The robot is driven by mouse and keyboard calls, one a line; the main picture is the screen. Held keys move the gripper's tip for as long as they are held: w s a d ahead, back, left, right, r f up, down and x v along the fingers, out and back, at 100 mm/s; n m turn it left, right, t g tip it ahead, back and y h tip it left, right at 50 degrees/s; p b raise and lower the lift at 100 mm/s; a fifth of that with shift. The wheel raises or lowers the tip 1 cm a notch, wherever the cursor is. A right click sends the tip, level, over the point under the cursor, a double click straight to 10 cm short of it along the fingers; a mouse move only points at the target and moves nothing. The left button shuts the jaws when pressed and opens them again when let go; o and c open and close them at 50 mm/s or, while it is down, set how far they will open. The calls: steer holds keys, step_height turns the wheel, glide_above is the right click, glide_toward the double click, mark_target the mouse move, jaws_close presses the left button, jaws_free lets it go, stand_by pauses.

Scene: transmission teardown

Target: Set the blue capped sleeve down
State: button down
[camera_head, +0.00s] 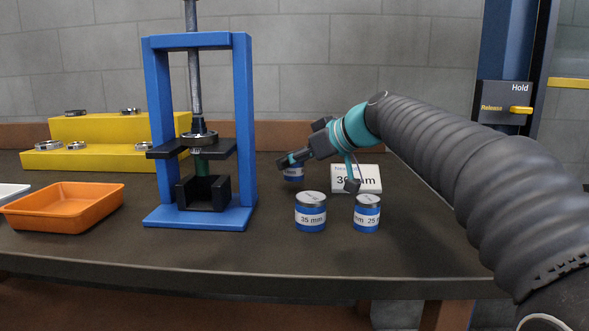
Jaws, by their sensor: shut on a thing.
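Two more blue capped sleeves stand upright in front, apart from my gripper: one marked 35 mm (311,213) and one marked 25 (367,215).
A white sign (370,177), partly covered by my arm, stands right of the held sleeve. A blue press (244,130) stands left. An orange tray (65,210) and yellow stepped rack (90,160) with metal rings lie farther left. The front bench is clear.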

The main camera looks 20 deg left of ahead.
steer(key=shift+f, duration=0.85)
steer(key=shift+f, duration=0.1)
steer(key=c, duration=0.6)
jaws_free()
steer(key=shift+r, duration=0.2)
steer(key=v, duration=1.2)
steer(key=shift+f+b, duration=0.2)
steer(key=shift+b, duration=0.1)
steer(key=shift+s+d, duration=0.1)
steer(key=shift+s, duration=0.05)
